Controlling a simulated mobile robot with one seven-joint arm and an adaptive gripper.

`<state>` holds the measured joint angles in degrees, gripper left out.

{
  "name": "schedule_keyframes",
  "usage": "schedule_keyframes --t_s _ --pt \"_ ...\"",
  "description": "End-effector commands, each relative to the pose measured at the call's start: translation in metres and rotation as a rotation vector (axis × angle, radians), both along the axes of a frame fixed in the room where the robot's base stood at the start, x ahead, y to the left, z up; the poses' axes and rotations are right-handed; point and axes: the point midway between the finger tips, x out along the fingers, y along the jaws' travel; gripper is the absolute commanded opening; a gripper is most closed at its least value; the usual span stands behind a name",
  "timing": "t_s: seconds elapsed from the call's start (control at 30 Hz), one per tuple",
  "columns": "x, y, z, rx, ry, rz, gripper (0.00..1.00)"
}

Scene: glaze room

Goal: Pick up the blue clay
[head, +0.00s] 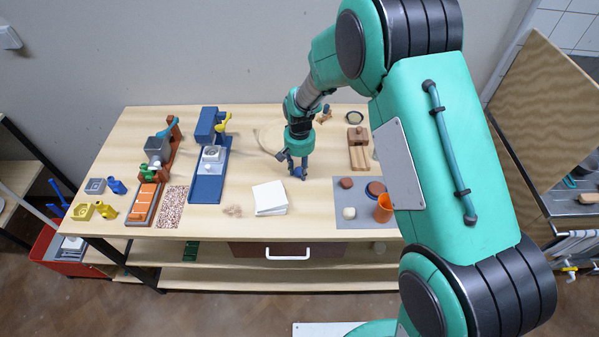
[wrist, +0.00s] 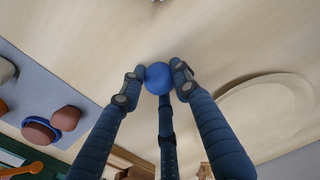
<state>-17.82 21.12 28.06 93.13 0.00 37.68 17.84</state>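The blue clay (wrist: 158,78) is a smooth round ball. In the wrist view it sits between the tips of my gripper's three fingers, which close in around it and appear to touch it.
A grey mat (head: 350,222) to the right holds brown lumps (head: 346,183), a pale ball (head: 349,213) and an orange cup (head: 384,208). White tiles or paper (head: 270,198) lie front left of my gripper. A round pale board (head: 268,138) lies behind left. Wooden blocks (head: 358,155) stand right.

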Motion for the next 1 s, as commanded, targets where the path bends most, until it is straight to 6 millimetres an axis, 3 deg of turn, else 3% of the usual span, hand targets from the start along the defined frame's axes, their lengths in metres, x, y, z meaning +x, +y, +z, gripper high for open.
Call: schedule_keyframes --t_s 0.53,0.9,1.0 --pt "0.0 0.0 0.003 0.0 0.0 0.0 0.24" --pt "0.001 0.0 0.037 0.001 -0.002 0.0 0.23" --pt "-0.012 -0.004 0.038 0.0 0.001 0.0 0.23"
